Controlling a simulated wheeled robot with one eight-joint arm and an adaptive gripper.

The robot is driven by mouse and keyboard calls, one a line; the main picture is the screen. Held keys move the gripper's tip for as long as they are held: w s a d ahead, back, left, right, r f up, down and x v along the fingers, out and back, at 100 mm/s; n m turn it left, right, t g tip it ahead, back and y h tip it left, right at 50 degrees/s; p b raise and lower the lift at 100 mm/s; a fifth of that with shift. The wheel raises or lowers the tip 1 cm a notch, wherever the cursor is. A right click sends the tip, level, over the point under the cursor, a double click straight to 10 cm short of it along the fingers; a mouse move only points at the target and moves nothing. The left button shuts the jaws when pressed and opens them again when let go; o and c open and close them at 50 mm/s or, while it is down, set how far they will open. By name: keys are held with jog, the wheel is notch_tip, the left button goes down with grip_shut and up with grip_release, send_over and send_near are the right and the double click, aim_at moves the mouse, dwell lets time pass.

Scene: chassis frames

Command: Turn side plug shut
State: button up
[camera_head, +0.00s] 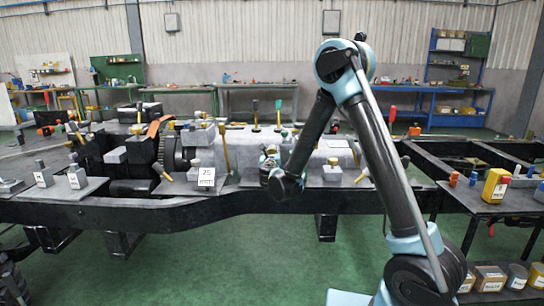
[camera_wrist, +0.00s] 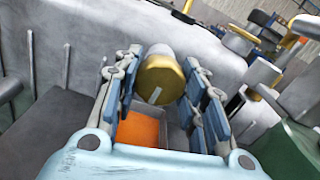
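The side plug (camera_wrist: 163,80) shows in the wrist view as a round brass-coloured disc with a pale cap and a small pale bar on its face. It sits against a grey cast housing. My gripper (camera_wrist: 162,62) has its grey and blue fingers apart, one on each side of the plug. I cannot tell whether the fingertips touch it. In the head view my gripper (camera_head: 269,155) is at the front side of the grey engine block (camera_head: 240,150), and the plug is hidden behind it.
An orange patch (camera_wrist: 138,128) and a grey box-like part lie below the plug. Brass-topped fittings (camera_wrist: 262,72) and a green part (camera_wrist: 290,150) stand to the right. The black chassis rail (camera_head: 160,215) runs along the front. A 75 label card (camera_head: 206,178) stands left of my gripper.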

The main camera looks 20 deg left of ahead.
jog(key=shift+m, duration=0.3)
jog(key=m, duration=0.3)
jog(key=shift+m, duration=0.3)
jog(key=m, duration=0.9)
jog(key=shift+d+m, duration=0.15)
jog(key=shift+m, duration=1.75)
jog(key=shift+d, duration=0.1)
jog(key=o, duration=1.1)
jog(key=shift+f, duration=0.1)
